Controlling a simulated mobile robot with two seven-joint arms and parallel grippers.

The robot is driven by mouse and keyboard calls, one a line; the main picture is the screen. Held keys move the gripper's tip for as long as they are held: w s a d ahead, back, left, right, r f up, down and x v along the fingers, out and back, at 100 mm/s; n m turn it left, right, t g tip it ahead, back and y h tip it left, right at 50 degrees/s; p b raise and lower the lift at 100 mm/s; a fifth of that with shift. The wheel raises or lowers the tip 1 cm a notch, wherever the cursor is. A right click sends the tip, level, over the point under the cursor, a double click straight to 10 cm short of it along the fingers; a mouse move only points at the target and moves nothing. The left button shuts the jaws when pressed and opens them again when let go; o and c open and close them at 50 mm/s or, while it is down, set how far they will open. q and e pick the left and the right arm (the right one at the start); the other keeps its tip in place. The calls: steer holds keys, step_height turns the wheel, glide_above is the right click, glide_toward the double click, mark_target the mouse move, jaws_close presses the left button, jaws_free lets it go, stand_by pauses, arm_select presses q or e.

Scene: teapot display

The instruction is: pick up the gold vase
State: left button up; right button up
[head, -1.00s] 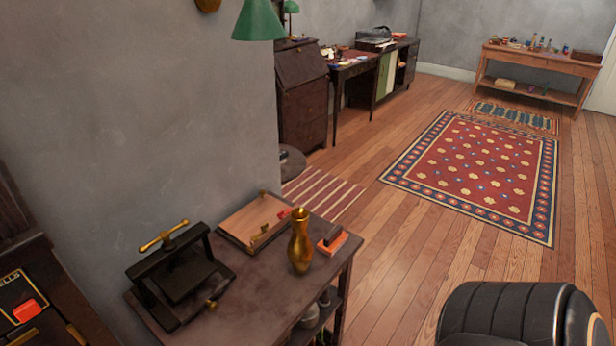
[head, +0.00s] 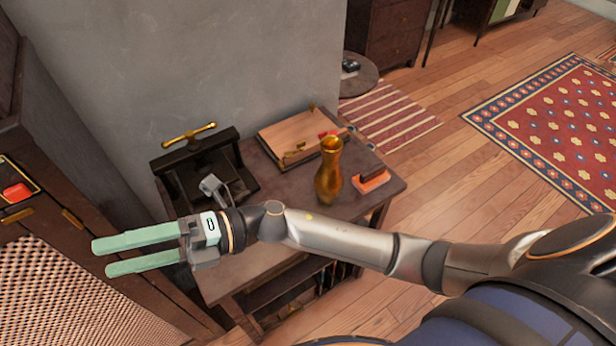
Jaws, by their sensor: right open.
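The gold vase (head: 329,172) stands upright on the small dark table (head: 245,262), near its right part. It has a narrow neck and a rounded belly. My right gripper (head: 100,258) has two pale green fingers that are apart with nothing between them. It points left, past the table's left front side, well to the left of the vase and not touching it. My right forearm crosses in front of the table, nearer to me than the vase. My left gripper is not in view.
A black press with a brass handle (head: 190,133) stands on the table's left. A wooden board (head: 290,138) lies behind the vase, and a small orange-based block (head: 371,180) sits to its right. A dark cabinet (head: 60,240) is at the left. A grey wall rises behind.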

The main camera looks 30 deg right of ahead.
steer(key=s+f+n+g+h, duration=0.45)
steer(key=n+g+h, duration=0.2)
steer(key=n, duration=0.35)
steer(key=n+t+h+b, duration=0.1)
steer(key=n+t+h, duration=0.55)
steer(key=h, duration=1.45)
glide_toward(333, 143)
steer(key=f, duration=0.2)
steer(key=shift+n+h, duration=0.25)
steer(key=shift+h, duration=0.1)
steer(key=p+x, duration=0.1)
steer(key=x, duration=0.4)
steer(key=shift+w+d+f, duration=0.1)
steer(key=shift+w+d, duration=0.05)
steer(key=shift+d, duration=0.2)
steer(key=x, duration=0.3)
steer(key=p+x, duration=0.1)
steer(key=x, duration=0.2)
steer(key=shift+a+f, duration=0.2)
steer(key=shift+f, duration=0.2)
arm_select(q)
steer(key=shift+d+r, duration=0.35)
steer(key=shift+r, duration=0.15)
